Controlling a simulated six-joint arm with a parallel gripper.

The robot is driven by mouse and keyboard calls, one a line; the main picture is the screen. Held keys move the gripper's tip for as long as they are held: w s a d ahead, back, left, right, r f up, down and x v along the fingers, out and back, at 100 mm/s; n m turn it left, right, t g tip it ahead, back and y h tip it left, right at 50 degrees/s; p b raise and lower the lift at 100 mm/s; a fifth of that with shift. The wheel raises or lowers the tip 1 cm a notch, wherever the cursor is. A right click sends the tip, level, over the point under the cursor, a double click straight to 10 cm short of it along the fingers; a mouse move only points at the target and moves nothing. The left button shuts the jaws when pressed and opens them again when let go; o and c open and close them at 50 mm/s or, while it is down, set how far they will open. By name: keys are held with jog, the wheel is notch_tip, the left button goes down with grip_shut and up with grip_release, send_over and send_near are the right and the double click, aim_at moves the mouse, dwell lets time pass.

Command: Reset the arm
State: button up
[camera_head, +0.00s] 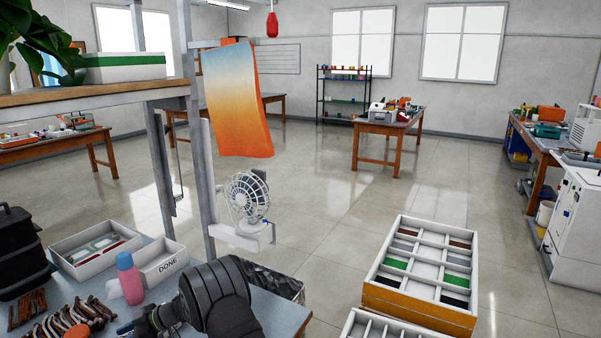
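My dark grey arm reaches in at the bottom of the head view, over the near workbench (284,315). Its thick, rounded links hide part of the bench. What looks like my gripper (128,328) is at the arm's left end, low over the bench. It is small and dark, and I cannot make out its fingers or whether it holds anything.
A white tray marked DONE (162,263) and a divided white box (80,262) stand behind the bottle. A black container (20,255) is at the left. A fan (247,200) and hanging orange cloth (237,100) are behind my arm. Compartment trays (412,310) stand right, beyond open floor.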

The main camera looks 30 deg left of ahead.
jog(key=m+t+y, duration=0.2)
jog(key=m+t, duration=0.2)
jog(key=shift+s+y, duration=0.1)
jog(key=shift+y, duration=0.2)
jog(key=shift+m+t+y, duration=0.4)
jog(key=shift+m+t, duration=1.1)
jog(key=shift+t, duration=0.2)
jog(key=shift+m+t, duration=0.7)
jog(key=shift+t, duration=0.1)
jog(key=shift+r, duration=0.15)
jog(key=w+d+r+n+g, duration=0.1)
jog(key=w, duration=0.1)
jog(key=w+d+r+n+g, duration=0.1)
jog(key=w+r, duration=0.1)
jog(key=w+d+r+n+g+y, duration=0.1)
jog(key=r, duration=0.1)
jog(key=shift+w+d+n, duration=0.25)
jog(key=shift+w+n, duration=0.05)
jog(key=shift+w, duration=0.1)
jog(key=w+d+r+n+g+h, duration=0.1)
jog(key=w+d+n+g+h, duration=0.3)
jog(key=d, duration=0.6)
jog(key=shift+m+g+y, duration=0.3)
jog(key=x, duration=1.6)
jog(key=shift+s+a+f, duration=0.1)
jog(key=shift+a, duration=0.25)
jog(key=shift+c, duration=0.4)
